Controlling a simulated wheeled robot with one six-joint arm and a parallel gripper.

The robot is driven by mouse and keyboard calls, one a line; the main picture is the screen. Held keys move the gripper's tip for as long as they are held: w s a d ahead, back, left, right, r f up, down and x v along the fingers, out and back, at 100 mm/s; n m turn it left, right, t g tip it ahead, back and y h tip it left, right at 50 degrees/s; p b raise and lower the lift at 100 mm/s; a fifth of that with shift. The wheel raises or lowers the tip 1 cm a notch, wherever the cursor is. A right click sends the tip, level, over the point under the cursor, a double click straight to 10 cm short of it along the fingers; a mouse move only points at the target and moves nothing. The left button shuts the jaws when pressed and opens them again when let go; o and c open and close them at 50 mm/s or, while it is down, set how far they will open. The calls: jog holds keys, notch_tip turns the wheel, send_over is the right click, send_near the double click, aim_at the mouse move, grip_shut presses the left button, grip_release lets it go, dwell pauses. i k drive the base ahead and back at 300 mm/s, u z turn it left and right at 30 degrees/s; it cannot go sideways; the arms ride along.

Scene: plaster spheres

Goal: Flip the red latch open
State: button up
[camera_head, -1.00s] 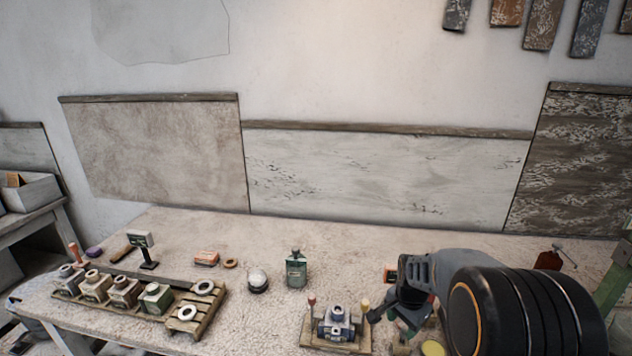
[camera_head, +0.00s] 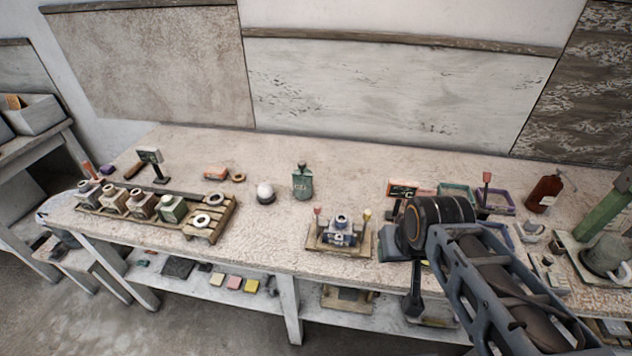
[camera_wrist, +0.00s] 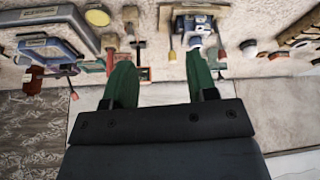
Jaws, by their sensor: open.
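A small blue-grey device (camera_head: 340,232) stands on a wooden base (camera_head: 322,245) near the table's front edge. A red-topped upright lever (camera_head: 318,211) is at its left and a yellow-topped one (camera_head: 367,215) at its right; I cannot tell for sure which part is the latch. The device also shows upside down in the wrist view (camera_wrist: 194,24), beyond my gripper. My gripper (camera_wrist: 160,65) is open, its two green fingers apart with nothing held between them. In the head view my arm hides the gripper, to the right of the device.
A wooden rack (camera_head: 207,221) with several small jars stands at the left. A green bottle (camera_head: 303,183) and a round pale-topped pot (camera_head: 265,193) stand behind the device. Trays and a red bottle (camera_head: 544,194) crowd the right. The table between rack and device is fairly clear.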

aim_at(317, 207)
jog(key=k, duration=1.3)
jog(key=u, duration=0.85)
jog(key=i, duration=1.65)
jog(key=z, duration=0.85)
